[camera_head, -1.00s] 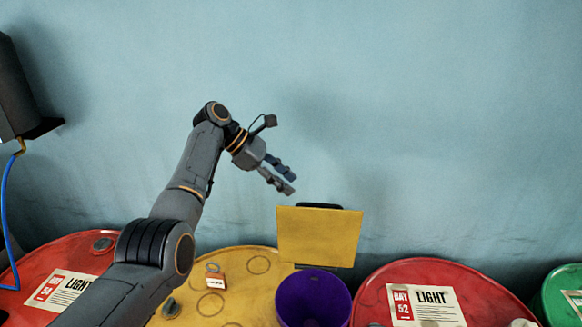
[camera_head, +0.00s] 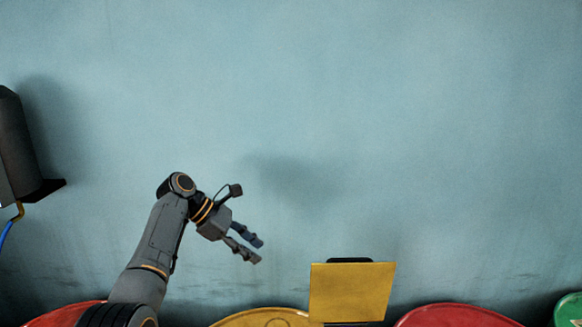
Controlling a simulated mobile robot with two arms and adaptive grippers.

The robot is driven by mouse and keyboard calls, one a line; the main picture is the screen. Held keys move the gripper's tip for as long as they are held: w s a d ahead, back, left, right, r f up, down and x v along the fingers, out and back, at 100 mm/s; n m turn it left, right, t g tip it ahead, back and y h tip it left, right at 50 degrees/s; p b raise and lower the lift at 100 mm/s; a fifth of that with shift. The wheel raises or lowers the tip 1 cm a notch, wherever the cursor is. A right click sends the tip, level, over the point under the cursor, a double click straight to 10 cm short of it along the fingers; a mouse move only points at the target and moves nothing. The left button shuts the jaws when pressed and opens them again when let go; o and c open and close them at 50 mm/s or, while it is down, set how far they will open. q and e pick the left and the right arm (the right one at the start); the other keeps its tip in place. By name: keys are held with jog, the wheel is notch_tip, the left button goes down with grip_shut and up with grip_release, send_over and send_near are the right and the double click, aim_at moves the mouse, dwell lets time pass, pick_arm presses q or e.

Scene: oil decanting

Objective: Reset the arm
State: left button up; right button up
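My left arm comes in from the lower left, raised above the drums. Its gripper (camera_head: 252,250) is in front of the wall, left of and above the yellow panel. The two fingers are apart with a gap between them, and nothing shows in the gap. My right gripper is not in view.
A yellow panel (camera_head: 351,292) stands at the back of the yellow drum (camera_head: 262,318). Red drums show at the left (camera_head: 62,316) and right (camera_head: 455,316), and a green drum (camera_head: 570,310) at the right edge. The wall area above is clear.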

pick_arm(q)
jog(key=s+a+f+m+y, duration=0.2)
jog(key=s+f, duration=0.1)
jog(key=f, duration=0.6)
jog(key=s+a+f+m+y, duration=0.1)
jog(key=s+a+f+m, duration=0.2)
jog(key=f, duration=0.6)
jog(key=s+a+f+m+t+y, duration=0.1)
jog(key=s+a+f+m+y, duration=0.25)
jog(key=s+f, duration=0.65)
jog(key=s+a+r+m+t+y, duration=0.2)
jog(key=s+m, duration=0.9)
jog(key=s, duration=1.7)
notch_tip(320, 180, down, 31)
jog(key=g+b, duration=0.2)
jog(key=b, duration=0.5)
jog(key=s+a+f+b, duration=0.1)
jog(key=s+f+b, duration=0.2)
jog(key=s+f, duration=0.6)
jog(key=s+a+f+g+b, duration=0.1)
jog(key=s+f+b, duration=0.3)
jog(key=s+f, duration=0.5)
notch_tip(320, 180, down, 6)
jog(key=shift+s+a+f, duration=0.15)
jog(key=shift+a+f, duration=0.1)
jog(key=shift+a, duration=0.15)
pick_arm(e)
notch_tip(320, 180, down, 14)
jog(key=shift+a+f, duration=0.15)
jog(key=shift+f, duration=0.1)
